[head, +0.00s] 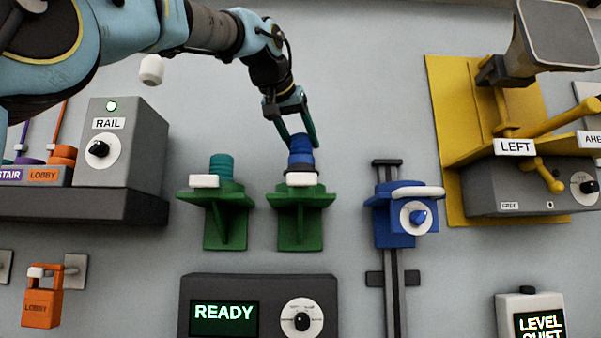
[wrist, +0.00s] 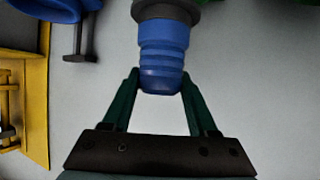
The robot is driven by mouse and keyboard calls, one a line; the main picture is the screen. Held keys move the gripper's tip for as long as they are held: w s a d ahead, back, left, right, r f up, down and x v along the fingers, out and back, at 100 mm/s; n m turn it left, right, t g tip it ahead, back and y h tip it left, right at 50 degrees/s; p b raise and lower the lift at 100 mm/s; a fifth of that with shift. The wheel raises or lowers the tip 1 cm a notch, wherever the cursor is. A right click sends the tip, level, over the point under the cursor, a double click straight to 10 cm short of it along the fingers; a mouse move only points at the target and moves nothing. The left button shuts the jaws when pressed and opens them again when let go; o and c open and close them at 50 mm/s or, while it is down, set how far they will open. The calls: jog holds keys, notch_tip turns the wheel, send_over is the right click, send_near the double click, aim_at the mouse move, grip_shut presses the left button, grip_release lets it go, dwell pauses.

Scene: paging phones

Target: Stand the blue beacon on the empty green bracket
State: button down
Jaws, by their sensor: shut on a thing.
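The blue beacon (head: 300,158) is upright directly over the right-hand green bracket (head: 300,222), behind that bracket's white front tab (head: 301,179). Its lower end is partly hidden by the tab, so I cannot tell whether it touches the shelf. My gripper (head: 298,141) reaches down from above and is shut on the beacon's top. In the wrist view the ribbed blue beacon (wrist: 163,50) sits between the two green fingers of my gripper (wrist: 161,84), its dark grey base away from the palm. The left-hand green bracket (head: 226,225) holds a teal beacon (head: 221,167).
A blue slider box (head: 395,232) on a rail stands to the right. A yellow panel (head: 447,150) with levers is farther right. The RAIL box (head: 135,165) is at the left. A READY display unit (head: 258,290) sits below the brackets.

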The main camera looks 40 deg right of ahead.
aim_at(297, 153)
jog(key=shift+f, duration=2.35)
jog(key=shift+f, duration=0.15)
jog(key=shift+c, duration=0.9)
grip_release()
jog(key=b+v, duration=0.3)
jog(key=v, duration=0.9)
jog(key=shift+a, duration=0.1)
